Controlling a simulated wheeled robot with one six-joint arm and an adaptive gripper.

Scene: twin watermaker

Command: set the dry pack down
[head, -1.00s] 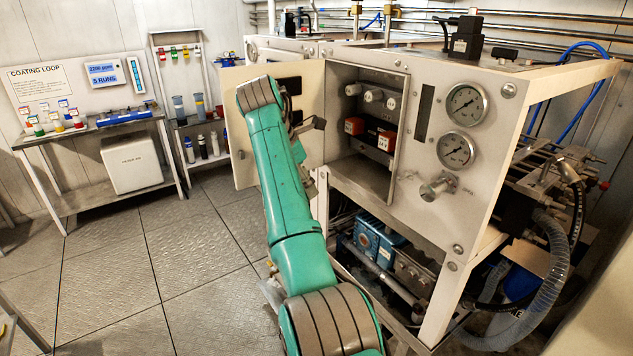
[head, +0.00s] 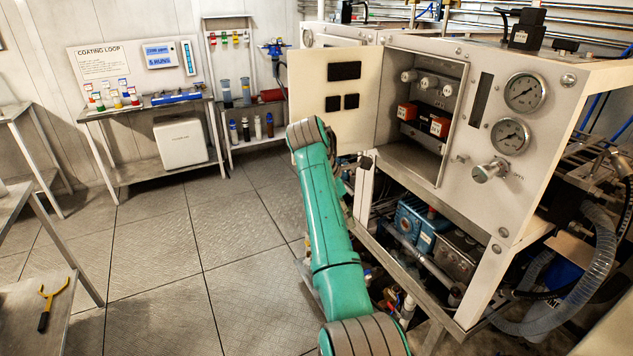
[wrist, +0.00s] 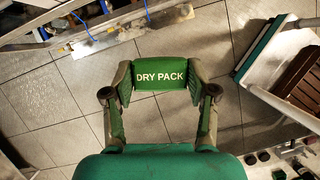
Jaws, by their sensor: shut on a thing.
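The dry pack (wrist: 160,75) is a green block with white "DRY PACK" lettering in the wrist view. My gripper (wrist: 160,85) is shut on it, one finger at each end. The pack is held in the air, with tiled floor behind it. In the head view my green arm stands in front of the white machine cabinet, and its bulk hides the gripper and the pack.
The cabinet (head: 540,150) has an open door (head: 322,100). Open framework with pumps (head: 415,225) lies below. A bench (head: 30,305) with a yellow-headed tool (head: 48,300) is at lower left. The coating bench (head: 140,108) and a shelf stand behind. Floor between is clear.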

